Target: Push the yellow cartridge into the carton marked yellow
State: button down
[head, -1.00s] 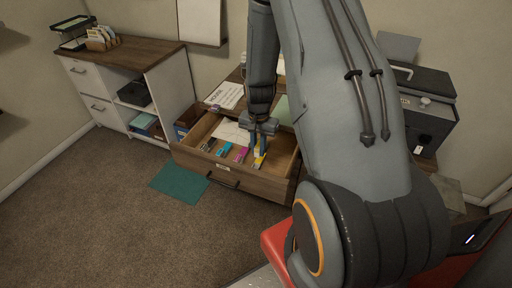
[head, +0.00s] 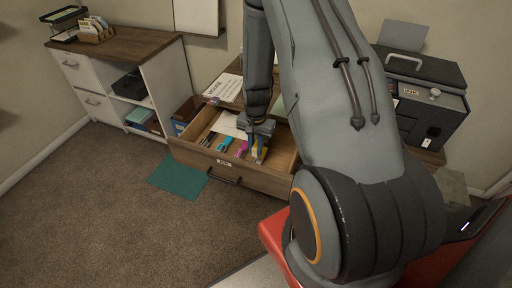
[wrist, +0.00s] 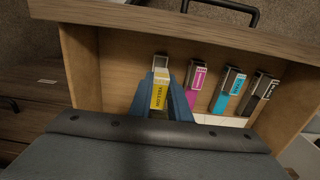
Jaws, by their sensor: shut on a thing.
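The yellow cartridge (wrist: 158,94), with a label reading YELLOW, sits between the two blue fingers of my gripper (wrist: 160,100) in the wrist view. My gripper is shut on it. A pale, open-ended carton (wrist: 160,61) lies just beyond it, towards the drawer front. I cannot tell how far the cartridge is inside it.
In the drawer, magenta (wrist: 194,90), cyan (wrist: 225,92) and black (wrist: 258,93) pieces with white labels lie in a row beside the yellow one. The drawer wall (wrist: 83,60) is close on the other side. White paper (head: 229,124) lies behind the row.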

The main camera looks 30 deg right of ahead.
jog(key=shift+f+b, duration=1.5)
jog(key=shift+f, duration=1.3)
jog(key=shift+f, duration=0.6)
jog(key=shift+r, duration=0.35)
jog(key=shift+f, duration=0.35)
dwell(2.0)
jog(key=shift+r+p, duration=0.35)
jog(key=shift+p, duration=0.15)
dwell(1.4)
